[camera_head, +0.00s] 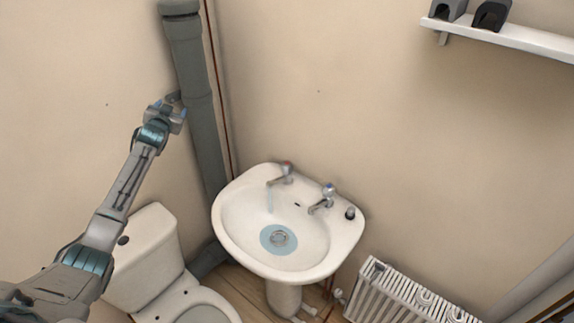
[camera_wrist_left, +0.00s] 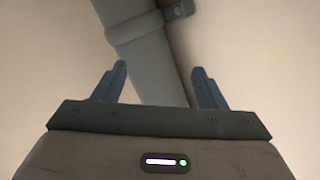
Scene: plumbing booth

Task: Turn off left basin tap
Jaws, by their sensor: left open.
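The left basin tap (camera_head: 282,174) stands at the back left of the white basin (camera_head: 229,234), and a stream of water falls from its spout. It has a reddish mark on top. Some water (camera_head: 272,239) lies around the drain. The right tap (camera_head: 325,199) has a blue mark and shows no stream. My left gripper (camera_head: 172,100) is raised at the left, well above and left of the basin, near the grey pipe (camera_head: 188,62). In the left wrist view its fingers (camera_wrist_left: 160,85) are apart and nothing is held; the grey pipe (camera_wrist_left: 150,55) is behind them. My right gripper is not in view.
The toilet (camera_head: 150,255) stands left of the basin, below my left arm. A white radiator (camera_head: 400,295) is at the lower right. A shelf (camera_head: 510,38) with dark objects is at the upper right. The wall space above the basin is clear.

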